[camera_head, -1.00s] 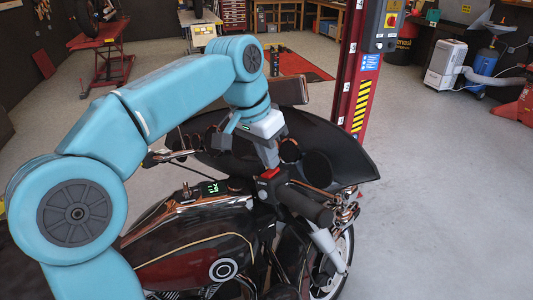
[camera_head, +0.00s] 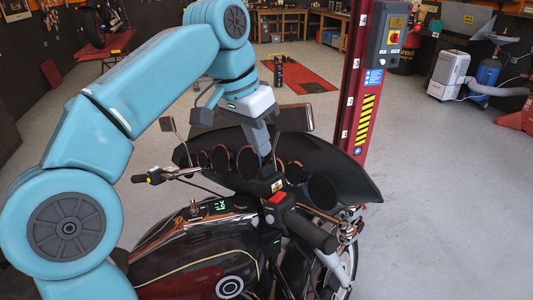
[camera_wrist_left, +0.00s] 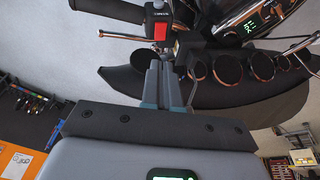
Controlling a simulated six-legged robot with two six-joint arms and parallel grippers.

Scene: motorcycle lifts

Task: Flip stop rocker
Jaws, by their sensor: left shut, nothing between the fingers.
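The stop rocker appears as a red switch (camera_head: 277,198) on the black control housing of the right-hand handlebar, beside the black grip (camera_head: 312,234). It also shows in the left wrist view as a red block (camera_wrist_left: 161,31) just beyond the fingers. Which way the rocker is tipped is too small to tell. My left gripper (camera_head: 264,157) is shut and empty, pointing down above and slightly behind the switch, with a visible gap. In the wrist view its fingers (camera_wrist_left: 161,62) lie together, pointing at the red switch. My right gripper does not show.
The dark fairing (camera_head: 350,186) with round gauges lies close behind my left gripper. The tank (camera_head: 195,255) and lit display (camera_head: 221,205) are below left. A red lift post (camera_head: 362,90) with a control box stands behind. Grey floor is clear at right.

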